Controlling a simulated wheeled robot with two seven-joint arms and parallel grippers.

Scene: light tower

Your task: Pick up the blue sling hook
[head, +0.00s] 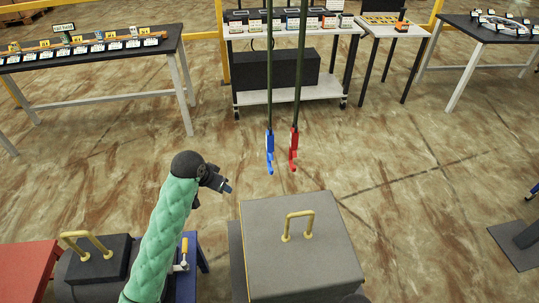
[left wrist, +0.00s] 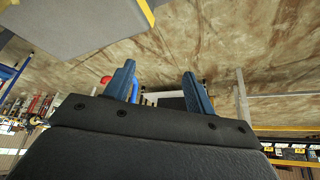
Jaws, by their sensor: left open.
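The blue sling hook (head: 270,152) hangs on a dark green sling in the head view, just left of the red hook (head: 293,148). My left gripper (head: 227,188) is left of the blue hook and nearer to me, apart from it. In the left wrist view its two blue fingers (left wrist: 159,70) are spread with nothing between them. There the blue hook (left wrist: 136,92) shows small, partly hidden by the left finger, and the red hook (left wrist: 106,79) shows beyond that finger. My right gripper is in neither view.
A grey block with a yellow handle (head: 305,265) stands below and in front of the hooks. A dark box with a yellow handle (head: 100,260) is at lower left. A cart (head: 300,97) and tables stand behind. Open floor lies around the hooks.

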